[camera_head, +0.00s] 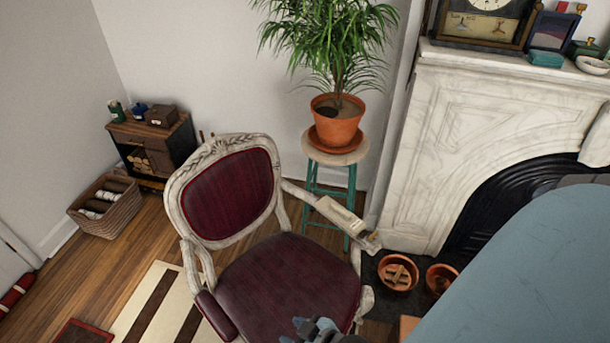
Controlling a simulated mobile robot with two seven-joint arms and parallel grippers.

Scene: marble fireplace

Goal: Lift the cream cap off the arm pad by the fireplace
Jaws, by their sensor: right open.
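The cream cap (340,215) sits over the arm pad on the fireplace side of a carved, whitewashed armchair (225,232). It looks like a pale, box-like cover lying along the armrest; the pad under it is hidden. The opposite arm pad (216,315) is bare burgundy. My right gripper (312,325) is at the bottom edge, in front of the burgundy seat (285,275). It is dark grey, partly cut off by the frame, open, and well apart from the cap. My left gripper is not in view.
A potted plant (336,128) stands on a teal-legged stool (335,157) just behind the cap. The marble fireplace (432,140) is to the right, with terracotta bowls (398,272) on its hearth. A large blue-grey surface covers the lower right.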

